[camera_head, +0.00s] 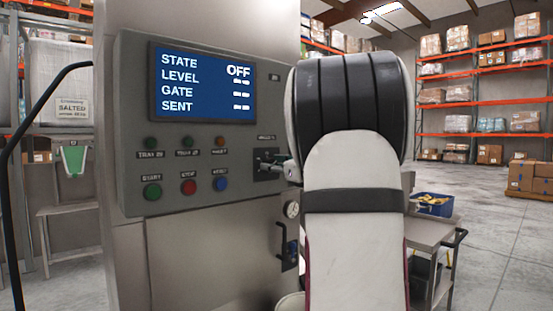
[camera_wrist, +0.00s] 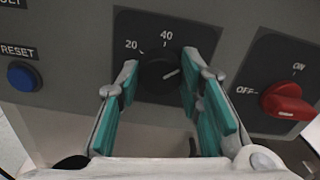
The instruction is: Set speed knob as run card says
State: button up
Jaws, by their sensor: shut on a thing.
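The black speed knob (camera_wrist: 160,73) is on the grey panel in the wrist view, with 20 and 40 printed above it. Its white pointer line points right and slightly up, past the 40; the scale on that side is hidden behind a finger. My gripper (camera_wrist: 165,88) has its teal-padded fingers on either side of the knob and is shut on it. In the head view my gripper (camera_head: 274,163) reaches the panel's right side, and my arm hides part of it. The screen (camera_head: 203,85) reads STATE OFF, with dashes for LEVEL, GATE and SENT. I cannot make out a run card.
A red rotary switch (camera_wrist: 287,101) marked OFF and ON sits close right of my gripper. A blue RESET button (camera_wrist: 24,76) is at left.

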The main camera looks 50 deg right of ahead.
jog(key=shift+m+p, duration=0.6)
jog(key=shift+m, duration=0.3)
jog(key=shift+d, duration=0.1)
jog(key=o, duration=1.2)
jog(key=shift+c, duration=0.2)
jog(key=v, duration=1.2)
